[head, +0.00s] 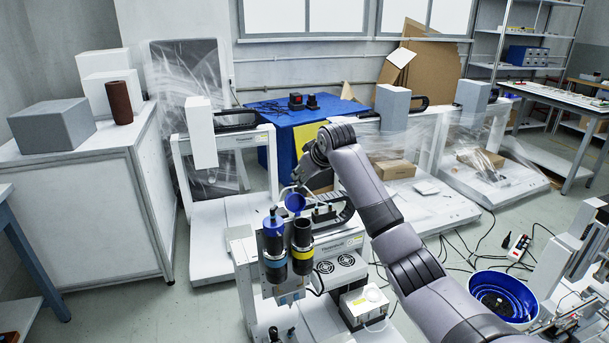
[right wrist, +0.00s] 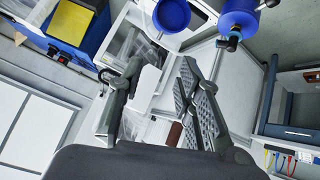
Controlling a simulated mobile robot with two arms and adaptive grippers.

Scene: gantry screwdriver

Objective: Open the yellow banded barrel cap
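Two dark barrels stand side by side on the dispensing unit in the head view, a blue banded barrel (head: 274,246) on the left and a yellow banded barrel (head: 302,257) on the right. A round blue cap (head: 295,202) shows above the yellow banded barrel; I cannot tell how it is seated. A blue cap (head: 273,222) with a fitting tops the other barrel. My right gripper (head: 303,186) is just above and behind the caps. In the right wrist view its fingers (right wrist: 160,100) are apart with nothing between them, and the two caps (right wrist: 172,14) show beyond. My left gripper is not in view.
White gantry frames (head: 222,137) stand behind. A white cabinet (head: 135,165) with boxes is at the left. A blue bucket (head: 503,295) and cables lie on the floor at the right. A fan box (head: 341,270) sits right beside the barrels.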

